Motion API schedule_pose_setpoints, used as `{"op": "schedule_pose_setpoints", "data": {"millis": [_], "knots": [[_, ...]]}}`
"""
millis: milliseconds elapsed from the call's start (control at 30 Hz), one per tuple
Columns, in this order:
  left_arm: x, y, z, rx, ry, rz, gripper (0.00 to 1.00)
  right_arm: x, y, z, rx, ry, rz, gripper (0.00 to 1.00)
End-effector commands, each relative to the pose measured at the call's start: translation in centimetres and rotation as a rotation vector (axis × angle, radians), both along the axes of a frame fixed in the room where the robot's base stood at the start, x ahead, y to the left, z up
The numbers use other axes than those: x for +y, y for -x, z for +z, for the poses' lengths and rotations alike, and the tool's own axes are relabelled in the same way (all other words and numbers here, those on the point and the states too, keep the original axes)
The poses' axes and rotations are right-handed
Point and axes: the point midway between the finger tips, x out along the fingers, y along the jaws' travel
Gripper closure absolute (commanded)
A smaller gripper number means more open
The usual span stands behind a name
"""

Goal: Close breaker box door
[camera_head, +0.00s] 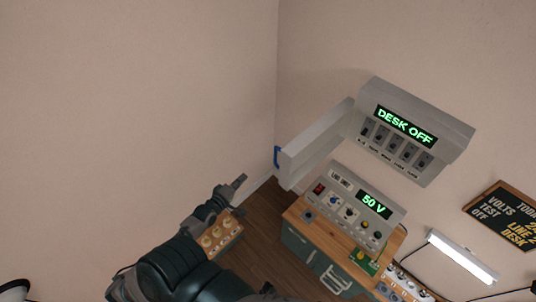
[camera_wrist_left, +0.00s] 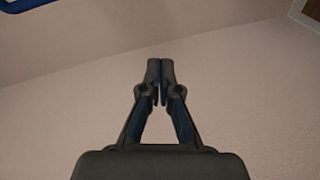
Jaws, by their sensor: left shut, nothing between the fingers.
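The grey breaker box (camera_head: 412,130) is on the wall at the upper right, with a green "DESK OFF" display and a row of switches. Its door (camera_head: 315,147) stands open, swung out to the left, with a blue handle (camera_head: 277,157) at its outer edge. My left gripper (camera_head: 240,181) is shut and empty, to the left of and a little below the handle, apart from it. In the left wrist view the closed fingers (camera_wrist_left: 160,72) point at bare wall, and part of a blue bar (camera_wrist_left: 25,4) shows at the top left corner. My right gripper is not in view.
A wooden-topped cabinet (camera_head: 298,242) stands below the box, bearing a grey panel (camera_head: 352,208) reading "50 V". A block with round yellowish parts (camera_head: 222,235) is by my left arm. A lamp (camera_head: 462,257) and a dark sign (camera_head: 508,215) are at right. The left wall is bare.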

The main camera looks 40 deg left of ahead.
Motion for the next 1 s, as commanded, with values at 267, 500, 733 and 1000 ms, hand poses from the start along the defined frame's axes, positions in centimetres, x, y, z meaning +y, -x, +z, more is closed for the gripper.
{"op": "schedule_pose_setpoints", "data": {"millis": [267,500,733,1000], "knots": [[-1.9,-1.3,10.1,-0.18,0.212,-0.05,1.0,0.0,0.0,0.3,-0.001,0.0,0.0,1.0],[-1.8,-4.9,10.2,-0.184,0.214,-0.05,1.0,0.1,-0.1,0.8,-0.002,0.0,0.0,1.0],[-2.0,-9.9,10.2,-0.182,0.212,-0.05,1.0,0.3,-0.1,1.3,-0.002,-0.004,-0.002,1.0],[-5.0,-10.0,10.2,-0.179,0.214,-0.05,1.0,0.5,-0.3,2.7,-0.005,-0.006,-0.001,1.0]]}}
